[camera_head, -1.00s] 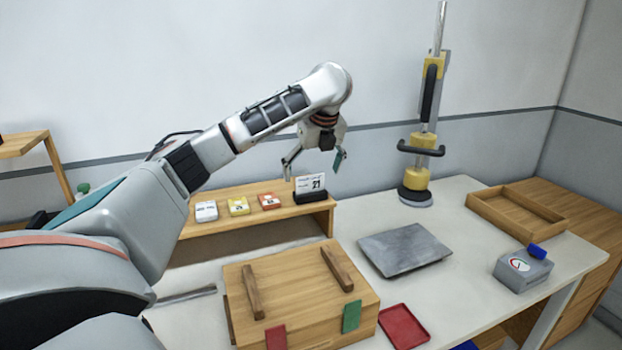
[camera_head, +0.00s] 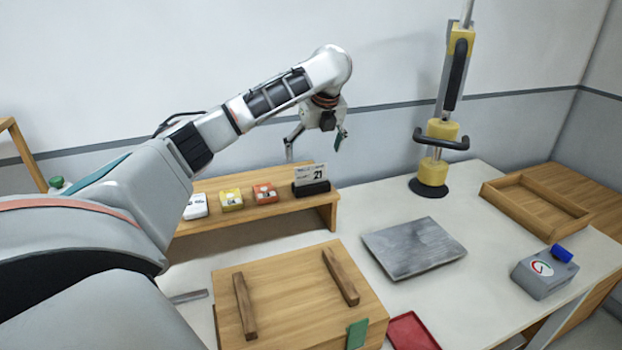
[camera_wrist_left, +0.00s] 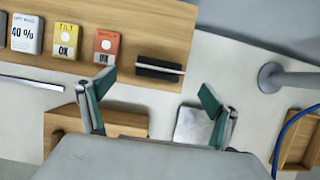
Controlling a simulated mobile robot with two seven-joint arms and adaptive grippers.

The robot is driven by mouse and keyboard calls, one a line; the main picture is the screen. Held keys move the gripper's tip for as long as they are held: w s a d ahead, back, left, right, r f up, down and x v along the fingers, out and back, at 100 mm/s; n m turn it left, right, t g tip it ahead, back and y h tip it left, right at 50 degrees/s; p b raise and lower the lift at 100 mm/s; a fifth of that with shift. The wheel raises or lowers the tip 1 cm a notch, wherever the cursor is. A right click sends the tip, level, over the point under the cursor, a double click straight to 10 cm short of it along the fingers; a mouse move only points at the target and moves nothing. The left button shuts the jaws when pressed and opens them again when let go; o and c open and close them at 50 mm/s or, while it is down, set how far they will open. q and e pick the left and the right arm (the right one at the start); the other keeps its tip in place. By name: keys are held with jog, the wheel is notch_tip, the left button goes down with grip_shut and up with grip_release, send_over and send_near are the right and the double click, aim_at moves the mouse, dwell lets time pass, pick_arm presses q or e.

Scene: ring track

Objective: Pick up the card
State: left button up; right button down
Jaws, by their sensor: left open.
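The white card (camera_head: 312,172), printed with "21", stands upright in a black holder (camera_head: 311,188) at the right end of the wooden shelf (camera_head: 250,218). In the left wrist view the card shows edge-on as a thin pale strip (camera_wrist_left: 160,64) along the black holder (camera_wrist_left: 159,72). My left gripper (camera_head: 315,142) is open and empty above the card and holder. In the left wrist view its two green-padded fingers (camera_wrist_left: 157,92) are spread wide, with the card beyond and between them. My right gripper is not in view.
White, yellow and red boxes (camera_head: 231,199) stand left of the holder. A wooden box (camera_head: 295,290), grey plate (camera_head: 413,248), red tray (camera_head: 412,332), yellow-and-black stand (camera_head: 436,155), wooden tray (camera_head: 535,205) and grey gauge box (camera_head: 543,273) occupy the table.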

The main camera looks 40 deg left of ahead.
pick_arm(q)
send_over(311, 178)
jog(key=f, duration=0.4)
jog(key=shift+s+d+f, duration=0.15)
jog(key=shift+d, duration=0.2)
jog(key=c, duration=0.8)
jog(key=shift+c, duration=0.2)
